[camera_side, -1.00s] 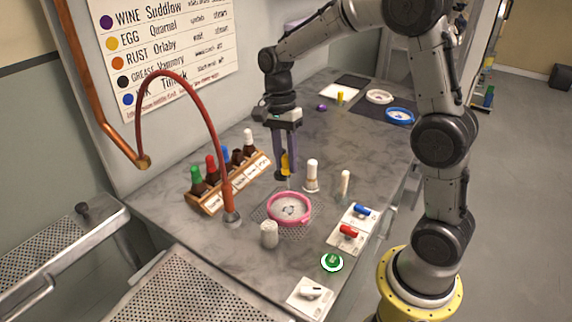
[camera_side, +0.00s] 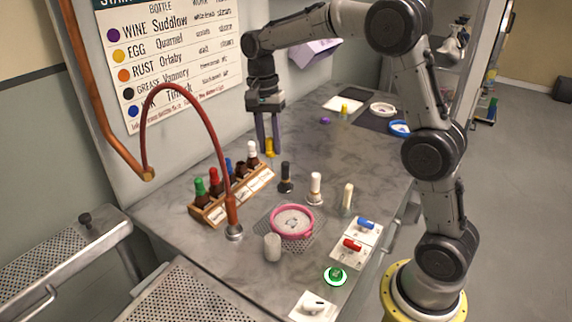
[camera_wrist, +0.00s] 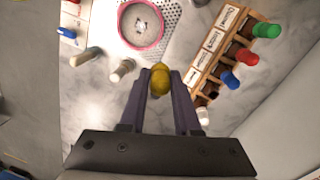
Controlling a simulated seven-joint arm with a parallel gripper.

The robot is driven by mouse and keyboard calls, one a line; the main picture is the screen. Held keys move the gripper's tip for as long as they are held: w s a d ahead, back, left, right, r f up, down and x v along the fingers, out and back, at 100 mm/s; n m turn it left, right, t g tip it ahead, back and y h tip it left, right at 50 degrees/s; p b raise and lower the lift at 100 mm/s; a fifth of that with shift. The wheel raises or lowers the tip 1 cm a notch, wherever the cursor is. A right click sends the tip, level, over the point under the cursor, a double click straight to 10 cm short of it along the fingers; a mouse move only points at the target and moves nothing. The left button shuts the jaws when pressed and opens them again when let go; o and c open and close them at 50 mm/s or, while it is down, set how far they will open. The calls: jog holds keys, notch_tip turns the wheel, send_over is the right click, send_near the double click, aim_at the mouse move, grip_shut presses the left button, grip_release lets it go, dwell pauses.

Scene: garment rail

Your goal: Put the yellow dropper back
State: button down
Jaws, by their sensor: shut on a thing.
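The yellow dropper (camera_side: 270,147) is held between the fingers of my gripper (camera_side: 268,138), above the grey counter behind the bottle rack. In the wrist view, its rounded yellow bulb (camera_wrist: 160,79) shows between my two fingertips (camera_wrist: 160,88); its lower end is hidden. The wooden rack (camera_side: 215,216) stands to the left and nearer. It holds bottles with green (camera_side: 200,187), red (camera_side: 214,174), blue (camera_side: 229,164) and white (camera_side: 252,147) tops, and a dark one that I cannot make out clearly. My gripper is clear of the rack.
A dark-topped piece (camera_side: 286,172), a white-topped piece (camera_side: 315,182) and a cream one (camera_side: 347,196) stand right of the rack. A pink-rimmed dish (camera_side: 292,234) sits on mesh. A red hose (camera_side: 222,130) arches over the rack's near side. Another yellow item (camera_side: 345,108) stands at the back.

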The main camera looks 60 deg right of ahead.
jog(key=w+d+r+n, duration=0.3)
jog(key=w, duration=0.8)
notch_tip(320, 180, down, 8)
jog(key=w+t, duration=0.1)
jog(key=w, duration=0.1)
jog(key=shift+w+d+r, duration=0.25)
jog(key=shift+w+d, duration=0.1)
jog(key=shift+d, duration=0.1)
jog(key=shift+f, duration=1.55)
dwell(1.2)
jog(key=shift+f, duration=0.35)
jog(key=shift+f, duration=0.7)
dwell(0.4)
jog(key=c, duration=0.5)
grip_release()
jog(key=shift+c, duration=0.2)
